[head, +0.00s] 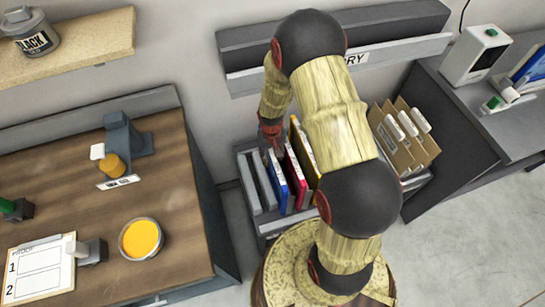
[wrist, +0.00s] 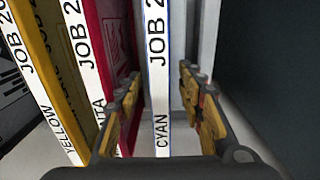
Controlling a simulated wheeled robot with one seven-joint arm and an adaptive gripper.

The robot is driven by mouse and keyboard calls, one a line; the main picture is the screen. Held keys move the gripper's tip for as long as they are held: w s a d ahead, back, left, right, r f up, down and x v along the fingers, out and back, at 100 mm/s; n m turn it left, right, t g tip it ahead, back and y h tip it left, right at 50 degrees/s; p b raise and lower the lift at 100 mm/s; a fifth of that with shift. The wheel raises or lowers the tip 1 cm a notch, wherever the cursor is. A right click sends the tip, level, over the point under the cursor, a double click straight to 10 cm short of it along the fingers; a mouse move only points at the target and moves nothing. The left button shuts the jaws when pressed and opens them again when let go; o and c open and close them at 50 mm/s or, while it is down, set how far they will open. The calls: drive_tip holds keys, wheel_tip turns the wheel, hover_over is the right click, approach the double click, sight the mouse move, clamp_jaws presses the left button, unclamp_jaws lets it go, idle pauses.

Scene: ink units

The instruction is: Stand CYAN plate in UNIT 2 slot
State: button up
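The cyan plate (head: 278,182) stands upright in the grey rack, at the left end of the plates, and looks blue in the head view. In the wrist view its white spine (wrist: 158,70) reads "JOB 2" and "CYAN". My gripper (head: 270,135) is above the rack at this plate. In the wrist view my gripper (wrist: 165,105) is open, with one finger on each side of the cyan spine. A gap shows between the spine and the right finger. I cannot make out any UNIT 2 label or tell which slot is its own.
The magenta plate (head: 297,178) and yellow plate (head: 304,150) stand close beside the cyan one. Brown folders (head: 405,135) fill the right of the rack. A wooden table (head: 175,175) at left holds grey stands, an ink tin (head: 141,238) and a clipboard (head: 38,270).

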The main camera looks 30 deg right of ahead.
wheel_tip(320, 180, up, 12)
idle(0.7)
drive_tip(key=shift+a, duration=0.1)
drive_tip(key=shift+r+p, duration=1.85)
drive_tip(key=shift+r, duration=0.65)
